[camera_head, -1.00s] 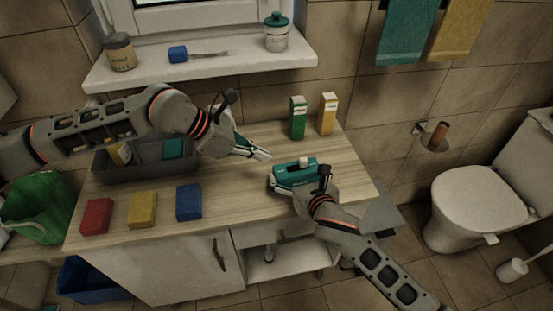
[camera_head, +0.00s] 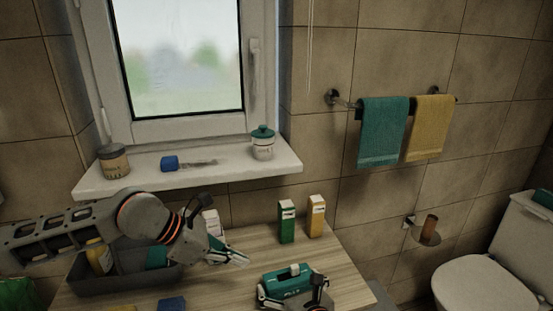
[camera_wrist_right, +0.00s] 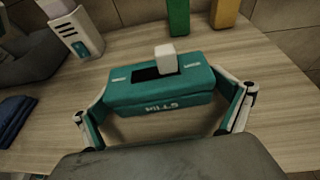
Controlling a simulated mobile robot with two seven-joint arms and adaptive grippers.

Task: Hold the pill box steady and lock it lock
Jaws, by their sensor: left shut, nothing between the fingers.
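The teal pill box (camera_head: 288,283) lies on the wooden counter, with a white slider block (camera_wrist_right: 166,58) at a dark slot on its top. My right gripper (camera_wrist_right: 163,92) has its fingers at the two ends of the box, one on each side. I cannot tell whether both pads press on it. My left gripper (camera_head: 243,259) is shut and empty, to the left of the box and apart from it, just above the counter.
A grey tray (camera_head: 100,285) stands at the left under my left arm. A green carton (camera_head: 286,222) and a yellow carton (camera_head: 315,216) stand behind the pill box.

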